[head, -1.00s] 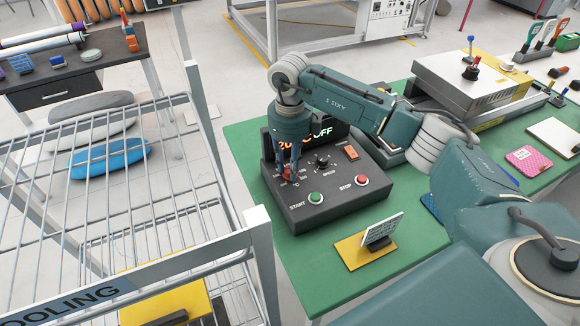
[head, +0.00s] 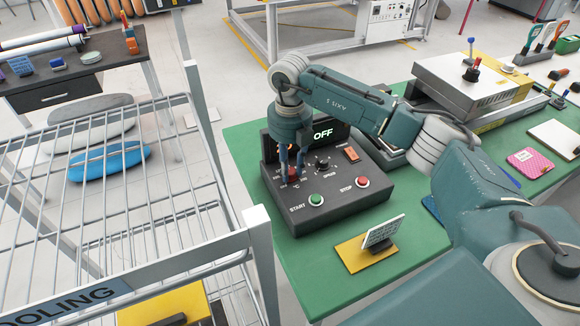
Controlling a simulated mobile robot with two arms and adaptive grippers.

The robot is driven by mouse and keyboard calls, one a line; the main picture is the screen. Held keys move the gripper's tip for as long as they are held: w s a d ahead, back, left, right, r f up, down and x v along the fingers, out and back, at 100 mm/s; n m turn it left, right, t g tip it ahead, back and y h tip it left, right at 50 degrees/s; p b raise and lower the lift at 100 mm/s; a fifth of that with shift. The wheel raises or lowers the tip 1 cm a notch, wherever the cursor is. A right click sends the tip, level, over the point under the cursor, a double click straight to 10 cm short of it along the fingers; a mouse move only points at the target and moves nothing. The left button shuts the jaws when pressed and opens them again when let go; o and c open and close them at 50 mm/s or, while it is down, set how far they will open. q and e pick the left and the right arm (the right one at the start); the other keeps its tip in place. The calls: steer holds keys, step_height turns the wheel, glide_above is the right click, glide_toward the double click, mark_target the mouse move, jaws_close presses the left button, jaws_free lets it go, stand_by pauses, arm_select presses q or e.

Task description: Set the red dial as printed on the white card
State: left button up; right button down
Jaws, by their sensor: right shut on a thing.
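The red dial (head: 293,175) is on the left of the dark control box (head: 335,202). My right gripper (head: 292,180) points down at the dial and is shut on it; its fingers hide part of the dial and its markings. The display (head: 323,133) behind reads "OFF" on its right; my right arm covers the rest. The white card (head: 383,232) stands tilted in a dark holder on a yellow base, in front and right of the box. Its print is too small to read. My left gripper is not in view.
The box also has a black knob (head: 322,163), an orange switch (head: 351,154), a green start button (head: 316,199) and a red stop button (head: 362,182). A wire cooling rack (head: 130,215) stands close on the left.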

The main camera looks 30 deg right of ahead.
mark_target(290, 171)
steer(key=shift+w+r+m, duration=0.1)
steer(key=shift+r+m, duration=0.05)
steer(key=shift+m, duration=0.25)
steer(key=c, duration=1.4)
jaws_free()
steer(key=shift+c, duration=0.2)
step_height(290, 171, up, 12)
